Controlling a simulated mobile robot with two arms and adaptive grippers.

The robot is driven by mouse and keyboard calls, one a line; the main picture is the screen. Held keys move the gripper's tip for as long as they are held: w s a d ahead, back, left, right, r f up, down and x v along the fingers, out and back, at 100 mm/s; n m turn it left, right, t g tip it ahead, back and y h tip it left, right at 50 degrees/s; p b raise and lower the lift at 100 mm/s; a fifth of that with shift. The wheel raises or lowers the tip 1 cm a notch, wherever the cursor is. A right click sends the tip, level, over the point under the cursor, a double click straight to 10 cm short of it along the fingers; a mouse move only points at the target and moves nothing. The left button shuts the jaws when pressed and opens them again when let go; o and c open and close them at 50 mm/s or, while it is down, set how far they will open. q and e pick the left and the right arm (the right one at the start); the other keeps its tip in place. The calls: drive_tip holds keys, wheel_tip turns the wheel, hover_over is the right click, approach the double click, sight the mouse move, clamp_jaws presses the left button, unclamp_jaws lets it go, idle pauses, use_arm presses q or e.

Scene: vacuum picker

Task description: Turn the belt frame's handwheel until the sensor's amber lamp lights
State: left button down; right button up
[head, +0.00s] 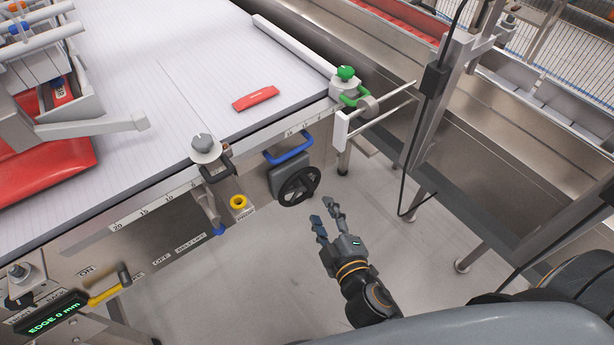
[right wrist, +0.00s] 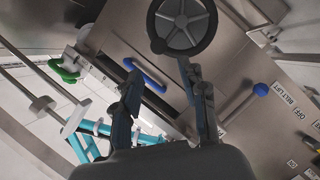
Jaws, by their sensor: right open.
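The black handwheel (head: 299,186) is mounted on a grey box on the front side of the belt frame (head: 160,225), below a blue handle. In the right wrist view the handwheel (right wrist: 182,22) shows at the top, beyond the fingertips. My right gripper (head: 322,212) is open and empty, just right of and below the handwheel in the head view; I see no clear contact. Its two fingers also show in the right wrist view (right wrist: 160,75). A black box with a cable (head: 433,79) is on the metal post at right; it may be the sensor. I cannot make out a lit amber lamp. My left gripper is not in view.
The blue handle (head: 288,148) and a yellow ring knob (head: 238,202) are close to the wheel. A display (head: 58,318) reads "EDGE 0 mm". A red packet (head: 256,98) lies on the white belt. Metal stand legs (head: 430,190) rise at right; floor below the gripper is clear.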

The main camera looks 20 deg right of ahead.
sight(311, 189)
drive_tip(key=p+x, duration=0.1)
drive_tip(key=x, duration=1.1)
clamp_jaws()
drive_tip(key=shift+s, duration=0.1)
